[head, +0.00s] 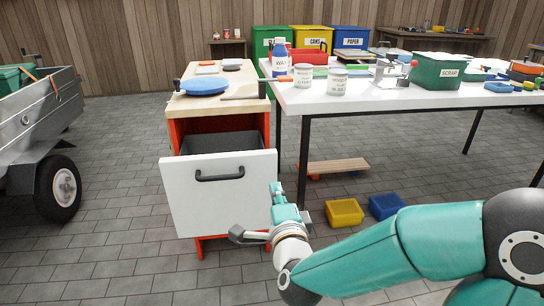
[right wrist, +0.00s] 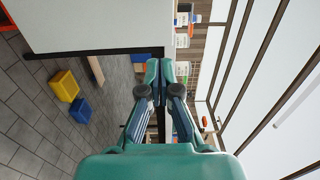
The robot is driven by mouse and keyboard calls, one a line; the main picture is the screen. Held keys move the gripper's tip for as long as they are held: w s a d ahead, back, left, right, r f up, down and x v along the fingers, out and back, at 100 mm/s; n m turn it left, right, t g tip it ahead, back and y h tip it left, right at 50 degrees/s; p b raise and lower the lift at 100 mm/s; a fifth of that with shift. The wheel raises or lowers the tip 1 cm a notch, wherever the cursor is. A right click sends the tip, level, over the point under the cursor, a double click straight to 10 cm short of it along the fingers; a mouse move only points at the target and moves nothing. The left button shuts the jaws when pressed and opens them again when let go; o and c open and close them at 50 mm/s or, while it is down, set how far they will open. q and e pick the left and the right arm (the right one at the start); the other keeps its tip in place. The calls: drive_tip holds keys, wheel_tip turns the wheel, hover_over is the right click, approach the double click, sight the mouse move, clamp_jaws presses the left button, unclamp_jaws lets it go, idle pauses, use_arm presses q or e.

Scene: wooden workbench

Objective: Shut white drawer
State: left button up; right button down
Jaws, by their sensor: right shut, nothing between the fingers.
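The white drawer (head: 218,210) of the red cabinet stands open in the head view. Its dark inside (head: 225,142) shows above the front, which has a black bar handle (head: 220,174). My right gripper (head: 275,188) is shut and empty, with its fingers pointing up at the right edge of the drawer front. I cannot tell whether it touches the front. In the right wrist view, the shut fingertips (right wrist: 160,72) are beside a white panel (right wrist: 90,22) that looks like the drawer front. My left gripper is not in view.
The cabinet's wooden top (head: 220,106) carries a blue plate (head: 204,86). A white table (head: 400,96) with jars and a green scrap bin (head: 438,72) stands right. Yellow (head: 345,212) and blue (head: 386,206) bins lie on the floor. A metal trailer (head: 35,115) is left.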

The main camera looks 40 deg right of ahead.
sight(268, 162)
drive_tip(key=x, duration=0.9)
drive_tip(key=shift+f, duration=0.15)
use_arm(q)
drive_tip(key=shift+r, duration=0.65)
use_arm(e)
drive_tip(key=shift+w+d, duration=0.2)
drive_tip(key=shift+w, duration=0.3)
